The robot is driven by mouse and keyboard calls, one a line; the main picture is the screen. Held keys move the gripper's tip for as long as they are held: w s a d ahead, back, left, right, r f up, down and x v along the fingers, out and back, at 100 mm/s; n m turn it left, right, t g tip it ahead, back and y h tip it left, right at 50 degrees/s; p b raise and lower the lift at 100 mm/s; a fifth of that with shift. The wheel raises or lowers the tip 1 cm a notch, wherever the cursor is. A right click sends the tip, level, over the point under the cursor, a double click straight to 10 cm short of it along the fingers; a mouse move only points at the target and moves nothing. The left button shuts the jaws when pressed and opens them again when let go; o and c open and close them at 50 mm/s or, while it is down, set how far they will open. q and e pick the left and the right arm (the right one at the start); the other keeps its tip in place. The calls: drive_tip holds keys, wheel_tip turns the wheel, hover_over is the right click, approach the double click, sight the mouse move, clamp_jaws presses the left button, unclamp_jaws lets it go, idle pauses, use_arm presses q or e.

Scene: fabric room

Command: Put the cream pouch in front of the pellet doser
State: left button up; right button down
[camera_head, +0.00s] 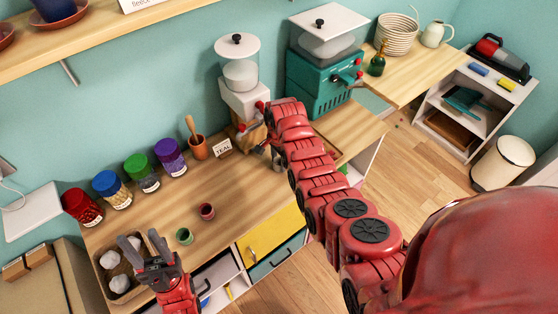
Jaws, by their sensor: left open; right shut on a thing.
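The likely pellet doser (245,98) is a white machine with a clear round hopper and a black-knobbed lid, against the wall at the back of the wooden counter. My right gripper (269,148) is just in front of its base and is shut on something. A small tan-cream shape (250,137), probably the cream pouch, shows beside that gripper at the doser's foot. The arm and gripper hide part of it, and I cannot tell whether it touches the counter. My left gripper (141,241) is open and empty by the tray at the front left.
Several coloured-lid jars (143,176) line the wall. Two small cups (184,236) and a tray of white lumps (117,289) are at the front.

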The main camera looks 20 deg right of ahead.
drive_tip(key=shift+f, duration=0.2)
drive_tip(key=shift+c, duration=1.5)
unclamp_jaws()
drive_tip(key=shift+r, duration=0.1)
drive_tip(key=shift+r, duration=0.2)
wheel_tip(320, 180, up, 5)
drive_tip(key=shift+w+f+b, duration=0.1)
drive_tip(key=shift+b, duration=0.8)
wheel_tip(320, 180, up, 7)
drive_tip(key=p, duration=0.4)
